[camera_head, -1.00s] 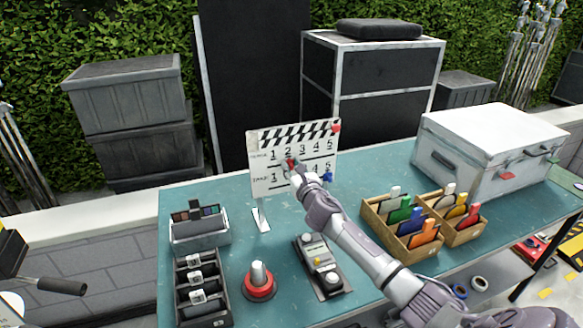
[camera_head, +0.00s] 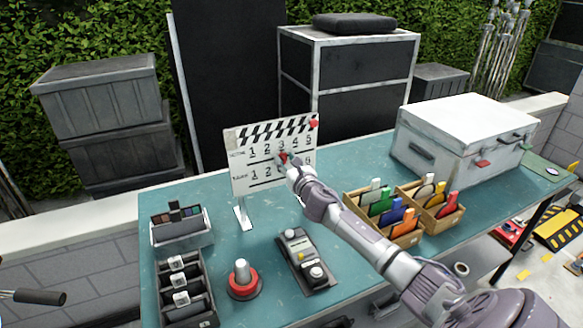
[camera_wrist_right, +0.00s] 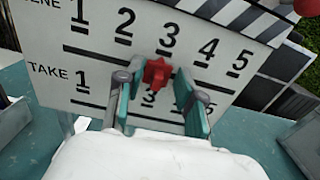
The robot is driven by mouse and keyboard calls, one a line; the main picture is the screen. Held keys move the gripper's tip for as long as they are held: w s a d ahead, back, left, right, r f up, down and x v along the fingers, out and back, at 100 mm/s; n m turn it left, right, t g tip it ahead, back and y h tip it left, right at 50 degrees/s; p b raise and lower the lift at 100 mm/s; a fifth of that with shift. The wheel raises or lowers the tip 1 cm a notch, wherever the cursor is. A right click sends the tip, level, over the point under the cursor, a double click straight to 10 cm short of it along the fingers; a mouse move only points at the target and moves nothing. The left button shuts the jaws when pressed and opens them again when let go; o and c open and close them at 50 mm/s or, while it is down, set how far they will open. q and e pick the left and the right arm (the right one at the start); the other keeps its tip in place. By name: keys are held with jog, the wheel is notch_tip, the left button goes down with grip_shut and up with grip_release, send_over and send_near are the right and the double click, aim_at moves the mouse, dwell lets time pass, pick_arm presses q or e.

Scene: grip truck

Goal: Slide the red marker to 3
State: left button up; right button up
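The white clapperboard (camera_head: 240,183) stands on the teal table, with a SCENE row and a TAKE row numbered 1 to 5. The red marker (camera_wrist_right: 156,73) is on the SCENE row, directly below its 3. It also shows small in the head view (camera_head: 283,157). In the head view my right gripper (camera_head: 290,166) covers part of the board's lower numbers. My left gripper is not in view.
A red piece (camera_head: 314,124) is at the board's upper right. The table (camera_head: 215,272) also holds a control box (camera_head: 305,262), a red-based knob (camera_head: 242,280), wooden boxes of coloured cards (camera_head: 357,206) and a white case (camera_head: 455,130).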

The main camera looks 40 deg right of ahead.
jog(key=v, duration=1.1)
jog(key=shift+s, duration=0.3)
